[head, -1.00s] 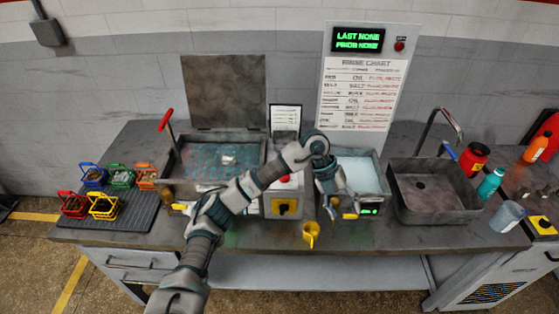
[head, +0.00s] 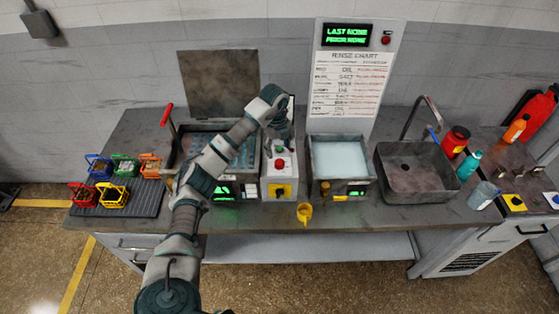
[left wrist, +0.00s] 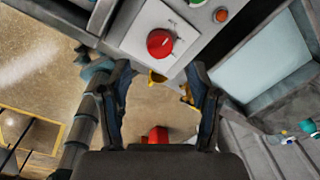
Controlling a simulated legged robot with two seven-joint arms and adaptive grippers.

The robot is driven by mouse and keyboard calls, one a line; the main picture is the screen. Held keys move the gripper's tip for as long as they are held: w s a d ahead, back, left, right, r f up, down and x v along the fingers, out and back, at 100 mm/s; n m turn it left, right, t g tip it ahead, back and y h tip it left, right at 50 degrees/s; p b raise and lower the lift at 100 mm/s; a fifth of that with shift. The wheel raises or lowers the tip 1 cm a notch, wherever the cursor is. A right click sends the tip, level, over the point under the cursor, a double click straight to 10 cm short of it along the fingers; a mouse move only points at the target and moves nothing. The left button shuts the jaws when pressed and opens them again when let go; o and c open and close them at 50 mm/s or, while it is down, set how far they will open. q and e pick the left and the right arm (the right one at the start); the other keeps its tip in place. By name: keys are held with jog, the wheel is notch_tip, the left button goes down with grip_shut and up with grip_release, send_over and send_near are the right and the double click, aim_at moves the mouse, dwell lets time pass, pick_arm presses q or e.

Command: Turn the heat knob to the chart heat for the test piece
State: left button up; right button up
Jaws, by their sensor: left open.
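The control box (head: 268,184) stands between two tanks. It has a red knob (head: 279,163) on its top and a yellow plate (head: 281,190) with a dark knob on its front. I cannot tell which knob sets the heat. The rinse chart (head: 345,85) stands upright behind the right tank; its rows are too small to read surely. My left gripper (head: 284,133) is above the back of the control box, empty. In the left wrist view its fingers (left wrist: 158,75) are spread, with the red knob (left wrist: 160,42) beyond them, apart. No test piece can be made out.
The left tank (head: 222,128) has its lid raised; the right tank (head: 340,160) holds pale liquid. A sink (head: 415,170) and bottles stand right. Several small coloured baskets (head: 124,166) sit on a mat at left.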

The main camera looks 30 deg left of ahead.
aim_at(279, 162)
pick_arm(q)
notch_tip(279, 162, down, 7)
jog(key=shift+w+p, duration=0.15)
jog(key=shift+p, duration=0.2)
jog(key=c, duration=1.1)
